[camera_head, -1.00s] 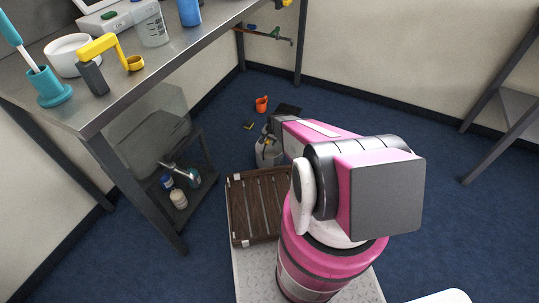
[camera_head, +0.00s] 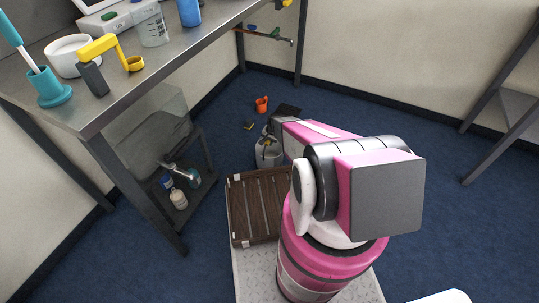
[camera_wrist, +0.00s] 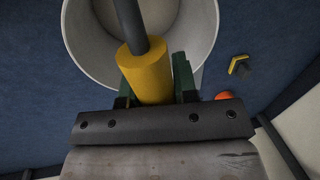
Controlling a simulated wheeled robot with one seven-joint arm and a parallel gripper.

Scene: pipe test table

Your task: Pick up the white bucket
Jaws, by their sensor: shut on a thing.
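The white bucket (camera_head: 264,157) stands on or just above the blue floor beyond the wooden slatted crate, partly hidden behind my arm in the head view. In the wrist view its round open rim (camera_wrist: 77,58) fills the top middle, with a yellow grip (camera_wrist: 146,72) on a dark handle bar in front of it. My gripper (camera_wrist: 155,80) has its green-padded fingers on both sides of the yellow grip and is shut on it. I cannot tell whether the bucket's base touches the floor.
The brown slatted crate (camera_head: 260,203) lies just in front of the bucket. A steel table (camera_head: 110,112) with a lower shelf stands at left. An orange cup (camera_head: 262,104) and a small yellow-and-dark item (camera_head: 249,126) lie beyond the bucket. Blue floor at right is open.

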